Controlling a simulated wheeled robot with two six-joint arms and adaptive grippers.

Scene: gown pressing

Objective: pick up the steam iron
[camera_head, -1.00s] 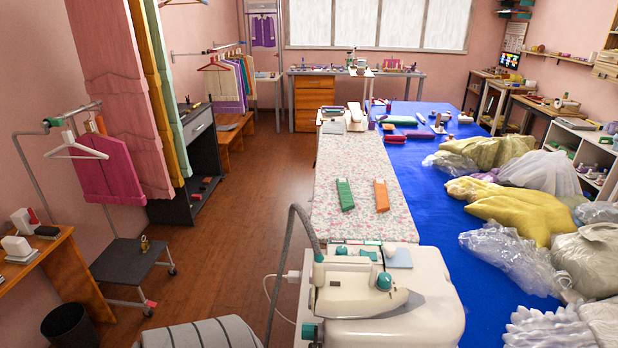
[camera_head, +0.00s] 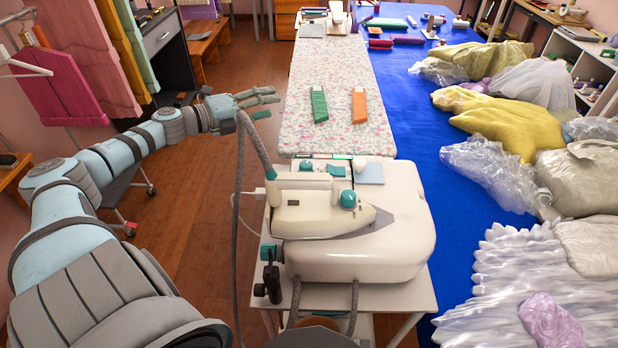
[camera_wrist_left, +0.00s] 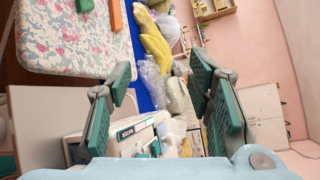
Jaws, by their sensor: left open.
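The steam iron (camera_head: 318,205) is white and grey with teal parts. It lies on top of the white steam station (camera_head: 400,235), its pointed end to the right, with a grey hose rising at its left. My left gripper (camera_head: 268,103) is open and empty, above and left of the iron, near the left edge of the floral board. In the left wrist view my left gripper (camera_wrist_left: 165,95) has its fingers wide apart, with part of the steam station (camera_wrist_left: 135,140) low between them. The iron itself is hard to make out there. My right gripper is not in view.
The floral ironing board (camera_head: 335,65) carries a green block (camera_head: 319,104) and an orange block (camera_head: 359,105). A blue table (camera_head: 415,140) at right holds plastic-wrapped bundles and a yellow garment (camera_head: 505,115). The hose (camera_head: 240,165) stands close to my left arm.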

